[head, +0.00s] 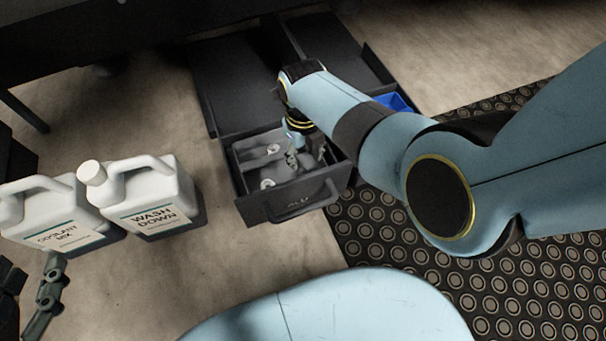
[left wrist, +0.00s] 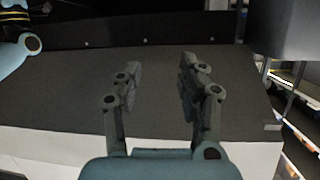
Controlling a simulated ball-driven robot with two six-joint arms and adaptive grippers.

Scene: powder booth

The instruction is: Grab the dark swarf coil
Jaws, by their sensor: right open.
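An open dark drawer marked ALU (head: 252,208) holds small pale, ring-like pieces (head: 267,184). I cannot make out a dark swarf coil for certain; the arm and gripper cover part of the drawer. My right gripper (head: 307,160) points down inside this drawer, its fingers apart, near its right side. I cannot see anything held between them. My left gripper shows partly at the lower left of the head view (head: 45,295), well away from the drawer. In the left wrist view its fingers (left wrist: 158,85) are apart with nothing between them.
Two white jugs, coolant mix (head: 62,236) and wash down (head: 158,212), stand left of the drawer. A blue bin (head: 393,102) shows behind my right arm. Dark open compartments (head: 235,85) lie behind the drawer. A studded mat (head: 400,265) covers the floor at right.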

